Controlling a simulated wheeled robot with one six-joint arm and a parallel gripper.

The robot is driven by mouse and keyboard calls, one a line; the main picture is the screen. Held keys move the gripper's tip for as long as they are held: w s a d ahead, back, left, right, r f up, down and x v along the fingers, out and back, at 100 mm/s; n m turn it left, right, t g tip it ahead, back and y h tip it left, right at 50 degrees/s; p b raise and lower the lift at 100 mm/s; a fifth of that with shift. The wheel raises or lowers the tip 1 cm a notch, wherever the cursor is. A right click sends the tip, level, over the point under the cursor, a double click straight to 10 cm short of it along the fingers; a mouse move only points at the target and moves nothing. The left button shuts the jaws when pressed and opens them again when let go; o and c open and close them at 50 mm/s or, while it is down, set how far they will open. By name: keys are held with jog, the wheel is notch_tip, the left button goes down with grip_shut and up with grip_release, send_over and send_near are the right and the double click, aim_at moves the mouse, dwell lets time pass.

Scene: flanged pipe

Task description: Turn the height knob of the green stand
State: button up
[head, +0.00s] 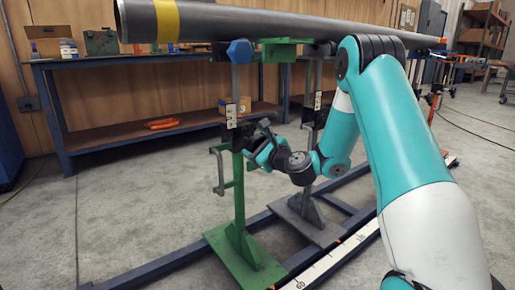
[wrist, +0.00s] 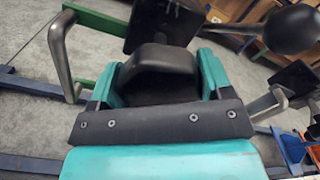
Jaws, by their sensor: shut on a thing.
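The green stand (head: 239,190) is upright on a flat green foot, with a grey post rising toward the pipe. A black collar with a white label sits on its post, and a bent grey handle is on its left side. My gripper (head: 258,148) is at the collar's right side, level with it. In the wrist view its teal fingers are on either side of a rounded black knob (wrist: 165,68), shut on it. The knob's far side is hidden. The stand's green arm and grey handle (wrist: 62,55) show at upper left there.
A long grey pipe (head: 220,22) with a yellow band lies overhead. A grey stand (head: 308,205) is close behind on the right. A blue rail frame (head: 160,272) runs along the floor. A dark ball (wrist: 291,28) is near the gripper in the wrist view.

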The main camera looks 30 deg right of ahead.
jog(key=n+b, duration=0.1)
jog(key=n, duration=0.3)
jog(key=shift+f+n, duration=0.1)
jog(key=shift+n, duration=0.2)
jog(key=n+b, duration=0.2)
jog(key=n, duration=0.2)
jog(key=shift+n+b, duration=0.3)
jog(key=shift+b, duration=0.05)
jog(key=n+b, duration=0.2)
jog(key=n, duration=0.2)
jog(key=shift+f+n+b, duration=0.1)
jog(key=shift+n+b, duration=1.25)
jog(key=shift+n, duration=0.75)
jog(key=o, duration=0.9)
jog(key=shift+s, duration=0.15)
